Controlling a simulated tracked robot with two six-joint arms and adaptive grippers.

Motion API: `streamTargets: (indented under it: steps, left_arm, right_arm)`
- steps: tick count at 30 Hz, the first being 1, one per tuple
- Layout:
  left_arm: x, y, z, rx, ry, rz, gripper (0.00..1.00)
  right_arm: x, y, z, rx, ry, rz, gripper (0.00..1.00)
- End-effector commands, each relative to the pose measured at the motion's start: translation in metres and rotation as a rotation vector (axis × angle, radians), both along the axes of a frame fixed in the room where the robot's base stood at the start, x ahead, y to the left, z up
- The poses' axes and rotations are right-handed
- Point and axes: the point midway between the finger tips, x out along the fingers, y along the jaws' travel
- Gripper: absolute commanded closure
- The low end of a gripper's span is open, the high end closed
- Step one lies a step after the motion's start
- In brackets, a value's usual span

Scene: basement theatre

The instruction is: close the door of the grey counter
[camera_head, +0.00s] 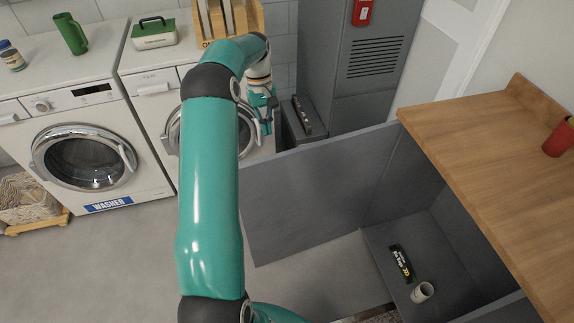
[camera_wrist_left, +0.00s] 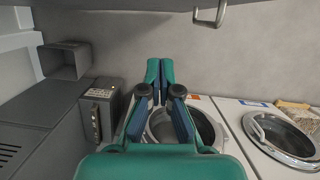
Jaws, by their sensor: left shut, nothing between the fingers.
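The grey counter with a wooden top (camera_head: 480,150) stands at the right in the head view. Its grey door (camera_head: 305,195) stands wide open, reaching left from the counter toward the washers. My left gripper (camera_head: 264,115) is beyond the door's upper edge, on the washer side, apart from it. In the left wrist view the left gripper (camera_wrist_left: 161,90) has its fingers together, with nothing between them. A grey panel, seemingly the door (camera_wrist_left: 120,25), crosses the top of that view, with a metal handle (camera_wrist_left: 213,14). My right gripper is not in view.
A washer (camera_head: 88,155) and a second machine stand at the back left. A tall grey cabinet (camera_head: 375,60) and a low dark box (camera_head: 302,115) stand behind the door. A black packet (camera_head: 402,264) and a pale cup (camera_head: 422,292) lie inside the counter.

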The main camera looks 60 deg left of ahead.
Motion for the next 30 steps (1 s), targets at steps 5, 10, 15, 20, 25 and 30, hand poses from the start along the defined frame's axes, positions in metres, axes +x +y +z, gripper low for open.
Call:
streamTargets:
  steps: [5, 10, 15, 20, 25, 30]
  left_arm:
    - [0.002, -0.006, -0.014, -0.003, 0.002, -0.007, 1.0]
    - [0.003, -0.014, -0.043, -0.003, 0.004, -0.011, 1.0]
    - [0.002, -0.024, -0.079, -0.004, 0.004, -0.013, 1.0]
    - [0.0, -0.039, -0.093, -0.001, 0.0, -0.016, 1.0]
    - [-0.004, -0.056, -0.094, -0.001, 0.001, -0.014, 1.0]
    - [-0.006, -0.065, -0.095, 0.0, 0.0, -0.014, 1.0]
  right_arm:
    - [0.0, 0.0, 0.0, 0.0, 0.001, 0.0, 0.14]
    - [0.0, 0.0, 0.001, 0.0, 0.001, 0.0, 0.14]
    - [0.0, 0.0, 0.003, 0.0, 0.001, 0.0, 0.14]
    - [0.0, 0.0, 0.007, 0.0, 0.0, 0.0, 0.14]
    - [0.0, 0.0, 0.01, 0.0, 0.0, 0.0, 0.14]
    - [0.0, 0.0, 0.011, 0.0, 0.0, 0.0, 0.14]
